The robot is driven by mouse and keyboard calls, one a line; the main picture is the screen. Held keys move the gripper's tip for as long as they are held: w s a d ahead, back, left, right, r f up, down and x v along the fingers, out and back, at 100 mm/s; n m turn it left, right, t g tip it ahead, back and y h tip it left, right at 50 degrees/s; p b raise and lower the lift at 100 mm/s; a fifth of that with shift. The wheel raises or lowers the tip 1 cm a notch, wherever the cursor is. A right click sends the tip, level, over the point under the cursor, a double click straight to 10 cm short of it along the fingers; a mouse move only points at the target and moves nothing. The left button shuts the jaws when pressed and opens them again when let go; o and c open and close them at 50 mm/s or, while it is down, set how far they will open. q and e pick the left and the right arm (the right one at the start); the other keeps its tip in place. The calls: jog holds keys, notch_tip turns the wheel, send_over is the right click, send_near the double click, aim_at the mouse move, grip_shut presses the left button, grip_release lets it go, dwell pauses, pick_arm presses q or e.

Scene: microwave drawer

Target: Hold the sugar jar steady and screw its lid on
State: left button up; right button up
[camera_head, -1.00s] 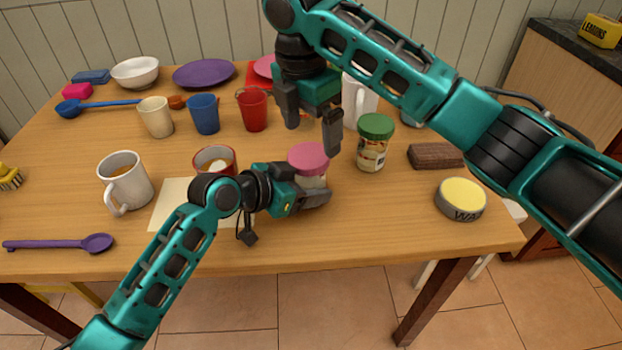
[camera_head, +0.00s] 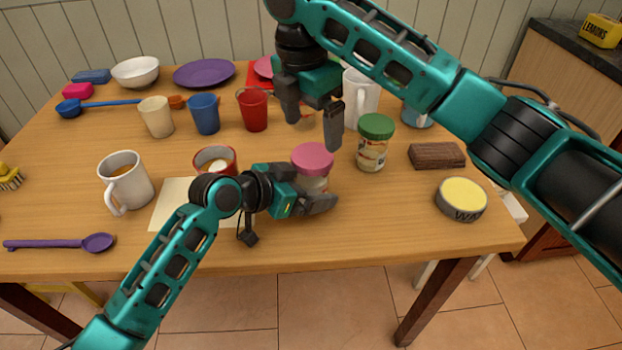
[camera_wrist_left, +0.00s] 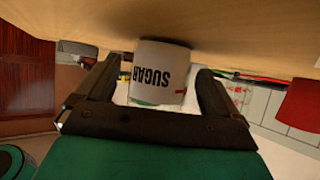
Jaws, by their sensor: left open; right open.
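The sugar jar (camera_head: 316,183) stands on the table under a pink lid (camera_head: 312,157). In the left wrist view the white jar (camera_wrist_left: 160,72) shows upside down with its SUGAR label, between the two fingers. My left gripper (camera_head: 322,196) is open around the jar's side, with small gaps showing at both fingers in the wrist view. Its far finger is hidden in the head view. My right gripper (camera_head: 314,126) is open and empty, pointing down above and behind the lid. Whether the lid is screwed tight cannot be told.
A green-lidded jar (camera_head: 374,142) stands close on the right. A brown block (camera_head: 437,155) and yellow-topped tin (camera_head: 461,199) lie further right. The front table edge is clear near the jar.

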pick_arm(q)
jog(key=shift+a, duration=0.1)
jog(key=v, duration=1.2)
jog(key=shift+s, duration=0.1)
